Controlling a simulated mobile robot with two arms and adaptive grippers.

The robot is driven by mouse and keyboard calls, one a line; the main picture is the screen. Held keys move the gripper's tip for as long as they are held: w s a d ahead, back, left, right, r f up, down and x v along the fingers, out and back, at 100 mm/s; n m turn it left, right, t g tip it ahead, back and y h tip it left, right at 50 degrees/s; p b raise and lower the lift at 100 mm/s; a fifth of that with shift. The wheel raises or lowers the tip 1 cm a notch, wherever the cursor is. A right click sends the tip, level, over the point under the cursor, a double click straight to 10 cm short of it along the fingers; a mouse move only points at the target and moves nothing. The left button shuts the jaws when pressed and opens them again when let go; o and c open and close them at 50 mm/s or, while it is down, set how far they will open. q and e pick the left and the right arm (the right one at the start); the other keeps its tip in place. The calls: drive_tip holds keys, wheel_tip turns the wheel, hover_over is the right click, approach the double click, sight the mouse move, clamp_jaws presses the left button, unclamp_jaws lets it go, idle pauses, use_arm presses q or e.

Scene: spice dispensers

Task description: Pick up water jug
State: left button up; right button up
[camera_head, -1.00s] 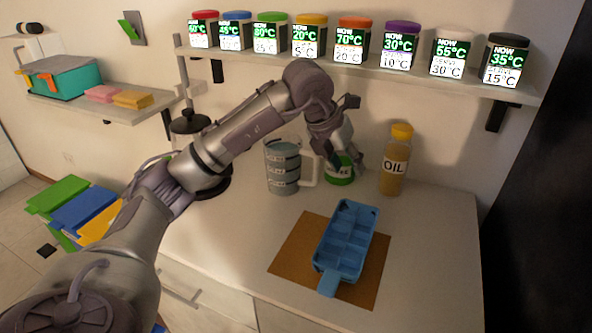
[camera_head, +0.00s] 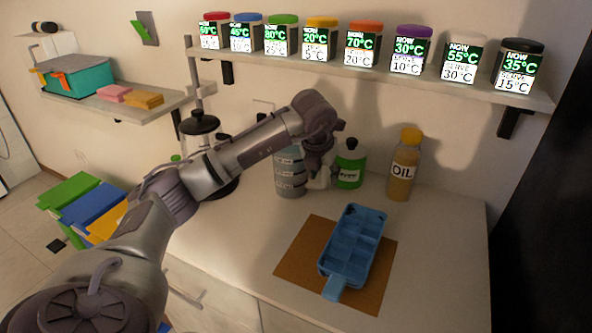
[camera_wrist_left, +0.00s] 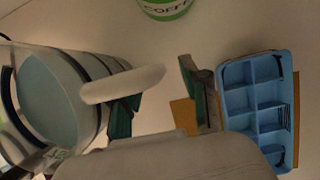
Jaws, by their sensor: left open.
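The water jug (camera_head: 290,180) is a grey, banded jug standing upright on the counter, partly hidden behind my left arm. In the left wrist view the jug (camera_wrist_left: 72,98) fills the left side, and its pale handle (camera_wrist_left: 122,83) reaches toward the fingers. My left gripper (camera_head: 321,176) is beside the jug on its handle side. In the wrist view the left gripper (camera_wrist_left: 160,106) is open, one finger close to the handle and the other apart to the right. I cannot tell whether the handle lies between the fingers. My right gripper is not in view.
A green coffee container (camera_head: 350,168) and an oil bottle (camera_head: 402,170) stand right of the jug. A blue compartment tray (camera_head: 352,250) lies on a brown mat (camera_head: 300,262) in front. A shelf (camera_head: 400,82) with several spice dispensers hangs above.

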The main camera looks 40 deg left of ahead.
use_arm(q)
drive_tip(key=x, duration=0.3)
drive_tip(key=shift+f, duration=0.1)
clamp_jaws()
drive_tip(key=shift+a, duration=0.1)
idle(0.4)
